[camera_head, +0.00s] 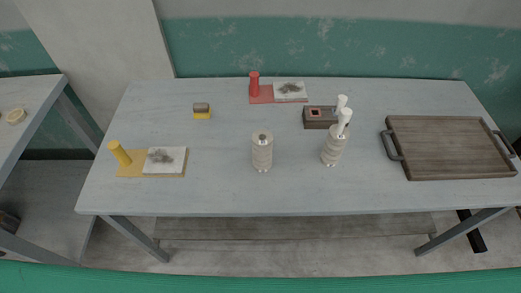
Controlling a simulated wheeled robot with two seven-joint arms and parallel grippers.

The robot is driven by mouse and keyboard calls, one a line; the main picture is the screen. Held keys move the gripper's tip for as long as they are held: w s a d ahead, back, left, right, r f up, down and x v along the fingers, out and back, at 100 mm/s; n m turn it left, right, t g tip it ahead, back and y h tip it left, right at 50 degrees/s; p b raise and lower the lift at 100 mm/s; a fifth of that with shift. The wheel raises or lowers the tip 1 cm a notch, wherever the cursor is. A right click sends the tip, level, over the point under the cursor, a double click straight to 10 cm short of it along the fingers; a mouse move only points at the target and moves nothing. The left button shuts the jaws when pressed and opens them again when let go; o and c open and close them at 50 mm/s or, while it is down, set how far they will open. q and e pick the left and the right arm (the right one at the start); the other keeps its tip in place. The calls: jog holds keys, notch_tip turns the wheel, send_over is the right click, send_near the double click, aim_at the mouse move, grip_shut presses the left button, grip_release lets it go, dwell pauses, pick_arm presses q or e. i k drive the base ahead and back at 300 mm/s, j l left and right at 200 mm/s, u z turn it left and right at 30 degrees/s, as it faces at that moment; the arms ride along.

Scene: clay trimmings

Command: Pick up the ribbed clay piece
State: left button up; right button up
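A pale, ribbed, upright cylinder (262,155), like a ribbed clay piece, stands on the grey table (220,195) near its middle, with a dark opening in its top. A second pale, ribbed vessel (331,152) stands to its right, with a white-topped tool (345,116) above it. I cannot tell from this view which of the two is meant, or whether the tool stands inside the vessel. Neither of my grippers shows in this view.
A yellow board (122,171) and a red board (261,98) each bear a white slab with grey scraps. A sponge-like block (202,111), a dark box (313,117) and a wooden tray (450,172) also stand here. The front middle is clear.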

aim_at(262, 152)
jog(key=z, duration=0.65)
jog(key=k+j+z, duration=0.3)
jog(key=z, duration=0.2)
jog(key=k+j+z, duration=0.3)
jog(key=z, duration=0.15)
